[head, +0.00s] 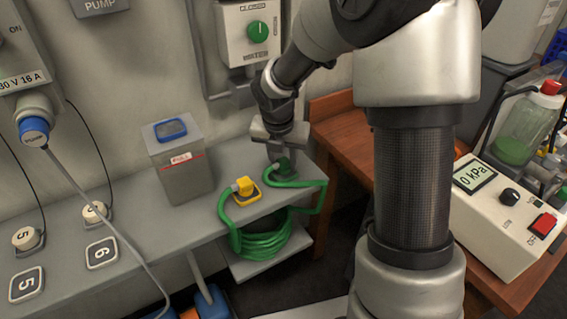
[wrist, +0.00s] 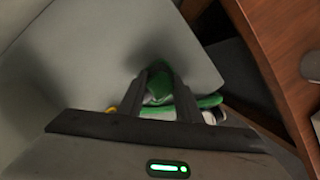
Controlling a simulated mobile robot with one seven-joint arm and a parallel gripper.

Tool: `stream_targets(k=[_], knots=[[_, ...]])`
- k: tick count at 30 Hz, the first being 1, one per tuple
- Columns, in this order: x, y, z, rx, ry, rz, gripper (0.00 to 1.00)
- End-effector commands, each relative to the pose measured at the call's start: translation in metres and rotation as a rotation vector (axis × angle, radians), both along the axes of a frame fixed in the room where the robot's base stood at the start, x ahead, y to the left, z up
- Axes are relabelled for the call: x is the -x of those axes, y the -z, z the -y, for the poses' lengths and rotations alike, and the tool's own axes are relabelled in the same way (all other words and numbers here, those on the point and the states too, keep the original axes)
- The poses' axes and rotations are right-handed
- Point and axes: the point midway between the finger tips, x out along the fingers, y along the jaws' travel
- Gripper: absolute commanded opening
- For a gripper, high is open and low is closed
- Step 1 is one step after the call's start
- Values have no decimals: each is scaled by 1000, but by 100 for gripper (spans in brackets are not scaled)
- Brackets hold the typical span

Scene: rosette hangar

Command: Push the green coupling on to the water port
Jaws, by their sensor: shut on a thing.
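My gripper (head: 280,150) is at the right end of the grey shelf, pointing down and shut on the green coupling (head: 285,169). In the wrist view the two dark fingers (wrist: 165,98) stand on either side of the green coupling (wrist: 159,84), which they partly hide. A green hose (head: 310,183) runs from the coupling over the shelf edge to a coil. The water valve box (head: 250,32), with a green knob, is on the wall behind my gripper. I cannot make out the water port clearly in either view.
A yellow fitting (head: 245,188) holds the hose's other part on the shelf. The hose coil (head: 260,238) hangs below. A grey bin (head: 180,160) stands left. A wooden bench (head: 345,135) with a pressure box (head: 500,205) is at right. A grey cable (head: 100,220) crosses the left side.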

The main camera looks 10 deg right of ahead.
Motion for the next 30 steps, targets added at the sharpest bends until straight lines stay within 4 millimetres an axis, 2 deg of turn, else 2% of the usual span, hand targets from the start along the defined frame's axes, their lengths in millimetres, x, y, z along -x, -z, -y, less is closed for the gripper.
stream_targets(k=[12,15,20,30], knots=[[-2,-78,0,0,1,7,12],[-1,-90,0,0,2,4,12],[-1,-99,0,0,0,2,12],[-1,-99,0,0,0,2,12]])
